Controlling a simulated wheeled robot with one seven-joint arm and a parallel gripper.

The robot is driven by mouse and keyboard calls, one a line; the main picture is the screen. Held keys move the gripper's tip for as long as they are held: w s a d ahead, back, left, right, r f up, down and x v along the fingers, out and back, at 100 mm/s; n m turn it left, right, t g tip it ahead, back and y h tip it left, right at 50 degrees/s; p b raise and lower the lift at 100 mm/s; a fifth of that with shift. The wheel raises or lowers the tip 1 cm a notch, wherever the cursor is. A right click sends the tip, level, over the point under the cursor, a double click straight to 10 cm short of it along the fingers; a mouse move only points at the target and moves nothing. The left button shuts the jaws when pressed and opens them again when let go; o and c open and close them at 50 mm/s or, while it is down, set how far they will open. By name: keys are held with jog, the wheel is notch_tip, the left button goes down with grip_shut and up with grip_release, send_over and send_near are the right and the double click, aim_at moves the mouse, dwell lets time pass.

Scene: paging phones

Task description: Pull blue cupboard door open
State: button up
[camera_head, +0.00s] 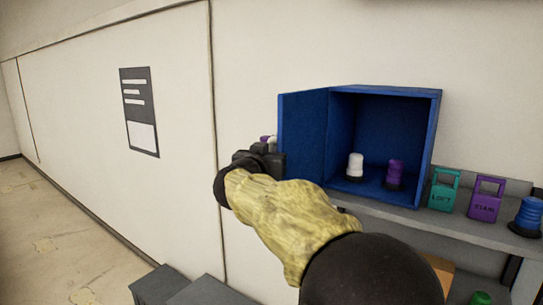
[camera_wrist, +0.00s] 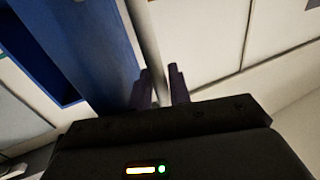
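The blue cupboard (camera_head: 440,125) stands on a grey shelf, its front open. Its blue door (camera_head: 303,132) is swung far out to the left, and the inside shows. My gripper (camera_head: 268,143) is at the door's outer edge, partly hidden behind my own wrist. In the wrist view, two purple fingertips (camera_wrist: 161,88) stand close on either side of a pale upright bar (camera_wrist: 148,40), which looks like the door's handle. The blue door (camera_wrist: 85,45) is just left of it. The fingers look closed around the bar.
A white item (camera_head: 355,166) and a purple item (camera_head: 395,174) stand inside the cupboard. A teal tag-like block (camera_head: 443,190), a purple one (camera_head: 486,199) and a blue item (camera_head: 527,216) stand to its right on the grey shelf (camera_head: 405,217). Grey boxes (camera_head: 205,291) are low in front.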

jog(key=shift+s+f, duration=0.15)
jog(key=shift+s, duration=0.05)
jog(key=b+v, duration=0.7)
jog(key=v, duration=1)
jog(key=shift+a, duration=0.1)
